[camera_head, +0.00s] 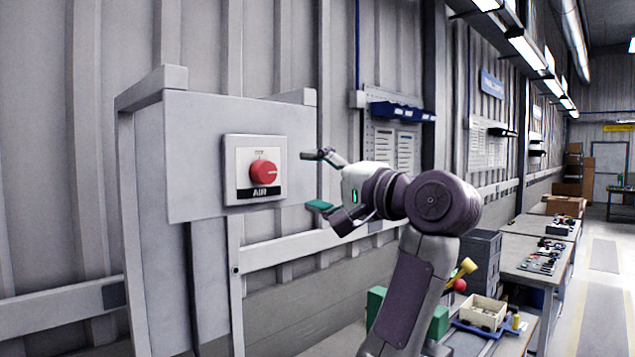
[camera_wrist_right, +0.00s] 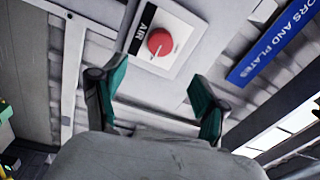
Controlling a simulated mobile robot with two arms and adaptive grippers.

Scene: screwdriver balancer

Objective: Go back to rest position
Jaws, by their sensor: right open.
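My right gripper (camera_head: 318,180) is open and empty. It is raised in front of the wall, to the right of the grey panel (camera_head: 195,150), with its fingers pointing left. The panel carries a red round knob (camera_head: 263,172) on a white and black plate (camera_head: 243,185) marked AIR. The knob is apart from the fingers. In the right wrist view the red knob (camera_wrist_right: 160,42) shows beyond and between the two green-padded fingertips (camera_wrist_right: 150,85). My left gripper is not in view.
Workbenches (camera_head: 535,258) with tools run along the wall at right. A cream bin (camera_head: 483,312) and a green box (camera_head: 376,305) lie below my right arm. Blue bins (camera_head: 395,110) hang on the wall behind it. The aisle floor at far right is clear.

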